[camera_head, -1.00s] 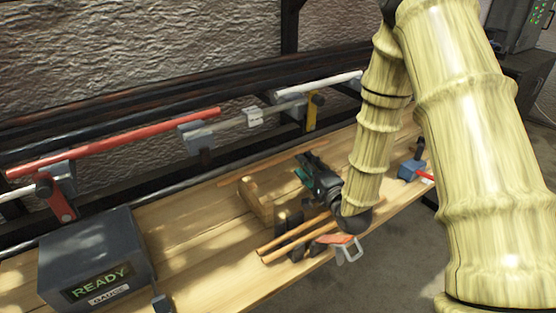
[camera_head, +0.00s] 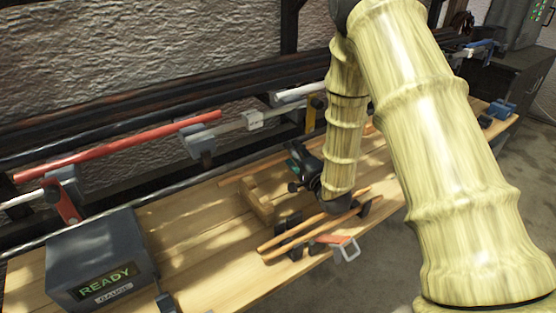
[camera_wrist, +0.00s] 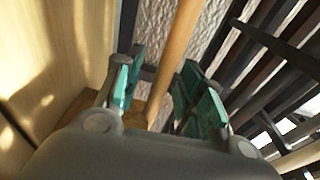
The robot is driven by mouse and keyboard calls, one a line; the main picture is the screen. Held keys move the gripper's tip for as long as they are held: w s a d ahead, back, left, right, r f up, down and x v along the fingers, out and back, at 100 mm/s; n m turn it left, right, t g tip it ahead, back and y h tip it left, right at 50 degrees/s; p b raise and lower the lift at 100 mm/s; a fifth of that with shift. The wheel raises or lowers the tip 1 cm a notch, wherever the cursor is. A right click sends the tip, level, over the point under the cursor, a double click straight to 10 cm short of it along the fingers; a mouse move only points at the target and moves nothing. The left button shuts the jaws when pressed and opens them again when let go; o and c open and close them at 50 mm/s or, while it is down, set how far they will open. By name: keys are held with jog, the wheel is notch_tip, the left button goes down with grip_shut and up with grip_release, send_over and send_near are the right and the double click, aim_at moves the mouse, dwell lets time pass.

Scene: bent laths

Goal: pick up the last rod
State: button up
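My gripper (camera_head: 300,158) is low over the middle of the bench, near a curved wooden block (camera_head: 257,200). In the wrist view my gripper (camera_wrist: 165,92) is open, with teal pads on both sides. A light wooden rod (camera_wrist: 178,52) runs lengthwise between the fingers there, with gaps to the pads. It appears to be the thin rod (camera_head: 236,179) along the back of the bench, partly hidden by my gripper. Two more wooden rods (camera_head: 287,237) lie across dark supports (camera_head: 290,245) at the front.
A grey gauge box reading READY (camera_head: 95,260) stands at the left. A red bar (camera_head: 120,145) and grey clamps (camera_head: 200,140) line the back. A red-handled tool (camera_head: 337,241) lies at the front edge. Bare bench (camera_head: 185,240) lies between the box and the block.

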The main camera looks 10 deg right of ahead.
jog(key=shift+c, duration=0.5)
grip_shut()
